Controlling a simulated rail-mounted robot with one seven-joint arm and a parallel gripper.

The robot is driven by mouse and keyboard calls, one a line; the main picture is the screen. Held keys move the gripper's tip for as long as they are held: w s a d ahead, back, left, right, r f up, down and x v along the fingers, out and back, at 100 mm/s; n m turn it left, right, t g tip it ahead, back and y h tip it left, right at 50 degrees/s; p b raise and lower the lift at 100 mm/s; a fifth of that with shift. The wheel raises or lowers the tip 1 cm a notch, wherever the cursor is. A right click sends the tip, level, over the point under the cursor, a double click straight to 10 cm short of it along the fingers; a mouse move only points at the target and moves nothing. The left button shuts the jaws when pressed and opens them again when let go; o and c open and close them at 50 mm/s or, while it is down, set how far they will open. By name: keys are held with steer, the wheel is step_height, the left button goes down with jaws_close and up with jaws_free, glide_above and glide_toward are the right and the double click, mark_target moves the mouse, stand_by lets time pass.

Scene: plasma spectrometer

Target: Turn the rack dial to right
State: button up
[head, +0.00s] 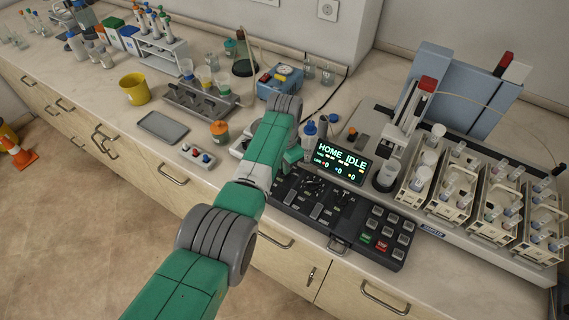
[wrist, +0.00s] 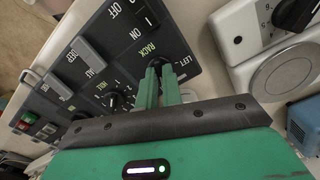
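The rack dial (wrist: 154,63) is a dark knob under the word RACK on the black control panel (wrist: 78,62), with LEFT printed at its right in the wrist view. My gripper (wrist: 159,69) has its two green fingers at the dial, with a narrow gap between them. The fingertips cover most of the knob, so its pointer is hidden. I cannot tell whether the fingers press on it. In the head view the control panel (head: 318,212) lies at the counter's front, and my arm hides its left end and the dial.
The display (head: 341,163) reads HOME IDLE. Right of it stands the spectrometer's sampler with several tube racks (head: 457,200). In the wrist view another dial (wrist: 114,101) and rocker switches (wrist: 88,54) sit near the fingers, and a white device with a round plate (wrist: 283,76) is at right.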

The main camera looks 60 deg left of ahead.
steer(key=o, duration=0.4)
steer(key=shift+o, duration=0.2)
step_height(320, 180, up, 8)
steer(key=shift+f+p, duration=0.1)
steer(key=shift+p, duration=0.95)
